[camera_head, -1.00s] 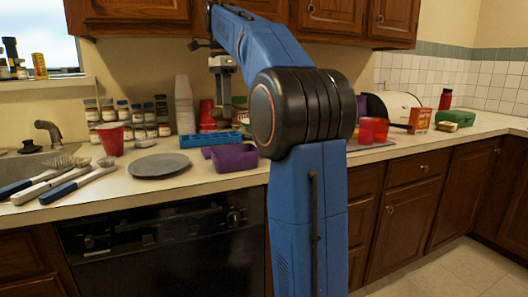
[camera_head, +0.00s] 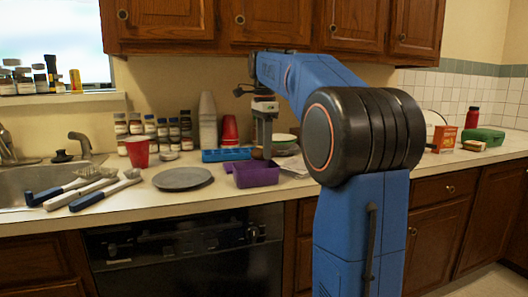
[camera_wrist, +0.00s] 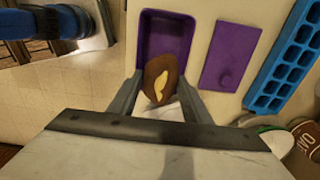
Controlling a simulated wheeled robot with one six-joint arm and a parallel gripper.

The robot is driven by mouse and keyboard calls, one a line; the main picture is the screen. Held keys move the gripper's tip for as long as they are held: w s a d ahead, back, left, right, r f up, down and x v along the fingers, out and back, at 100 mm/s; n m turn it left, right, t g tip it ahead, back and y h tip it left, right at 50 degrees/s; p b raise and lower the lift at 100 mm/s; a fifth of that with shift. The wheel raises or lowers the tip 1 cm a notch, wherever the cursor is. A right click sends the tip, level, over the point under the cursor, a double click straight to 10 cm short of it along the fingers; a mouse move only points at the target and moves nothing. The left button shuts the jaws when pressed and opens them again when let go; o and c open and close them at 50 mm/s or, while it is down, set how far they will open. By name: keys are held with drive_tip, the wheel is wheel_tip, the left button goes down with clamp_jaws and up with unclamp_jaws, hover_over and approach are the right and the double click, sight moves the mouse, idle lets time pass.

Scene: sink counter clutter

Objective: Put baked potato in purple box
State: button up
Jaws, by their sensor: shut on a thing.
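The baked potato (camera_wrist: 152,72) is brown with a pale yellow streak. My gripper (camera_wrist: 160,88) is shut on it, with one finger on each side. The purple box (camera_wrist: 145,42) is an open rectangular tub, just beyond the potato in the wrist view. The potato's far end overlaps the box's near rim in that view; its height above the rim is hard to tell. In the head view the purple box (camera_head: 256,176) stands near the counter's front, and the potato (camera_head: 257,153) shows small and dark behind its rim, below my gripper (camera_head: 263,143).
A flat purple piece (camera_wrist: 231,55) lies beside the box, then a blue compartment tray (camera_wrist: 290,62). A grey plate (camera_head: 182,178) and several brushes (camera_head: 92,186) are at left. Red cups (camera_head: 230,130) and a white cup stack (camera_head: 208,120) stand behind.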

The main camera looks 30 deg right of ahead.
drive_tip(key=shift+f, duration=0.7)
drive_tip(key=shift+f, duration=0.6)
drive_tip(key=o, duration=1.2)
drive_tip(key=shift+c, duration=0.2)
wheel_tip(320, 180, up, 13)
drive_tip(key=shift+r, duration=0.15)
